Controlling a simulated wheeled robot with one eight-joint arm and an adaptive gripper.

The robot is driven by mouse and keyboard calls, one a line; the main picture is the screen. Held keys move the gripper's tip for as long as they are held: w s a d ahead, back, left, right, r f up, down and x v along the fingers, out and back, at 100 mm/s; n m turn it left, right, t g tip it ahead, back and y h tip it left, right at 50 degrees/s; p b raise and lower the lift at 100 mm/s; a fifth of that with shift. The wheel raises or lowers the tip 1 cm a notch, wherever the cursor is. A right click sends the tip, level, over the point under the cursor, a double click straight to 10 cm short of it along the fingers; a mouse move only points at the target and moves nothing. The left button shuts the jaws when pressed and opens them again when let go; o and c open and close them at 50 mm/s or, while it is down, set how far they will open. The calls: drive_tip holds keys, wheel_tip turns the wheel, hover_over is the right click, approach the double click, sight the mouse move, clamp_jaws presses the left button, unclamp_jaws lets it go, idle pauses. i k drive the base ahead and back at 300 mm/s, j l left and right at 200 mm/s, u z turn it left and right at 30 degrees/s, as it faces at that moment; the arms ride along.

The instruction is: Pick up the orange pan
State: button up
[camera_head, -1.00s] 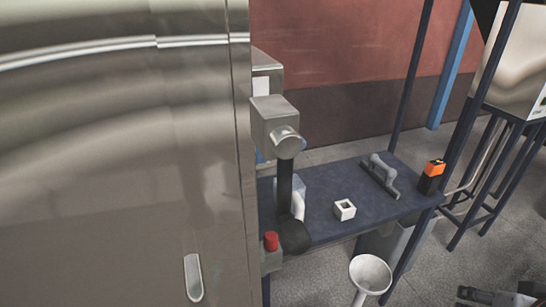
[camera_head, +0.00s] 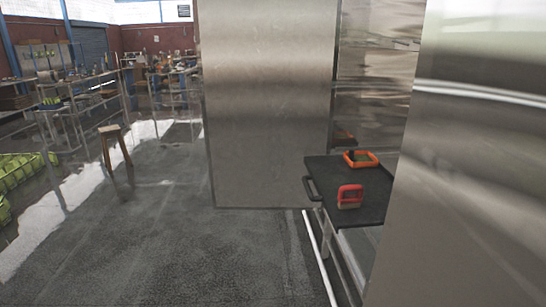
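An orange pan (camera_head: 361,159), a shallow rimmed shape with a dark inside, lies on a black-topped cart (camera_head: 364,184) at the right of the head view. It sits near the cart's far edge, close to a metal panel. My gripper is not in view now, so its state and distance from the pan do not show.
A red block-like item (camera_head: 350,196) stands on the cart nearer to me. A wooden stool (camera_head: 115,146) and green crates (camera_head: 22,175) are at the left. The floor (camera_head: 190,255) in front is open.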

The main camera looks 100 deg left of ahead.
sight(356, 159)
drive_tip(key=u, duration=2.65)
drive_tip(key=i+j, duration=0.2)
drive_tip(key=i, duration=0.45)
drive_tip(key=i+j, duration=0.25)
drive_tip(key=i, duration=0.4)
drive_tip(key=i+j+u, duration=0.1)
drive_tip(key=i, duration=0.5)
drive_tip(key=i+j, duration=0.3)
drive_tip(key=i, duration=0.35)
drive_tip(key=i+j, duration=0.15)
drive_tip(key=i, duration=0.5)
drive_tip(key=i+l, duration=0.1)
